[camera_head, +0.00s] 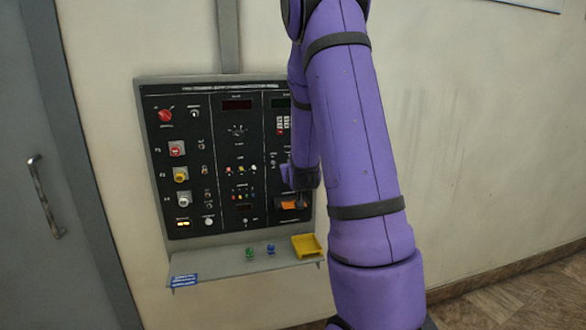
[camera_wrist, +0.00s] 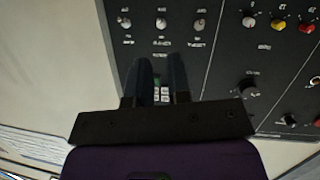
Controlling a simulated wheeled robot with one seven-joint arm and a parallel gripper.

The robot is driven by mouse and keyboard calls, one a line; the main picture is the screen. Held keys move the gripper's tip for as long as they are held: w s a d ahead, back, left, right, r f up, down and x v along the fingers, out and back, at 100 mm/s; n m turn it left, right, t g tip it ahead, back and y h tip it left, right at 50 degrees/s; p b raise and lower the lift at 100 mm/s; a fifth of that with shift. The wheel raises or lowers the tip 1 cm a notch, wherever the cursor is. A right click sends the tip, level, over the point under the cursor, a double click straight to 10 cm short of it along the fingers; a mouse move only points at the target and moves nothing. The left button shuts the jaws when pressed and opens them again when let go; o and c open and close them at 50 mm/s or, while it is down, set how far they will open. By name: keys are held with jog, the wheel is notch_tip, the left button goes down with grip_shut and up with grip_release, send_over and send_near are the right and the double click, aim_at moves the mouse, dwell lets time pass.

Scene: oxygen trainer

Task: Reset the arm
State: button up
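My purple arm reaches up and folds down in front of the right part of a black control panel (camera_head: 222,160) on the wall. My gripper (camera_head: 298,200) is small and partly hidden in the head view, by the panel's lower right, near an orange part (camera_head: 290,206). In the wrist view, the two dark fingers of my gripper (camera_wrist: 161,62) stand apart, with nothing held between them. Small pale and green panel parts show through the gap. The panel also fills much of the wrist view (camera_wrist: 225,55). Whether the fingers touch the panel cannot be told.
Below the panel, a grey shelf (camera_head: 225,267) carries a yellow tray (camera_head: 306,246), a green piece (camera_head: 249,252) and a blue piece (camera_head: 270,249). A grey door (camera_head: 40,130) is at left.

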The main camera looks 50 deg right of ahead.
jog(key=shift+s+a+r, duration=0.2)
jog(key=shift+s+a, duration=0.2)
jog(key=shift+s, duration=0.15)
jog(key=shift+a, duration=0.1)
jog(key=s+a+r+n+g+y, duration=0.1)
jog(key=s+a+r+y, duration=0.15)
jog(key=a, duration=0.45)
jog(key=s+a+r+n+y, duration=0.1)
jog(key=s+a+r+y, duration=0.1)
jog(key=a+r, duration=0.35)
jog(key=s+a+r+n+g+y, duration=0.1)
jog(key=s+a+r+y, duration=0.1)
jog(key=a, duration=0.6)
jog(key=s+a+r+n+g+y, duration=0.1)
jog(key=s+a+g, duration=0.1)
jog(key=s+a, duration=0.4)
jog(key=s+a+r+n+g+y, duration=0.1)
jog(key=s+a, duration=0.6)
jog(key=s, duration=0.7)
jog(key=shift+r+n+g+y, duration=0.4)
jog(key=shift+r+g+y, duration=0.05)
jog(key=shift+r+g, duration=0.3)
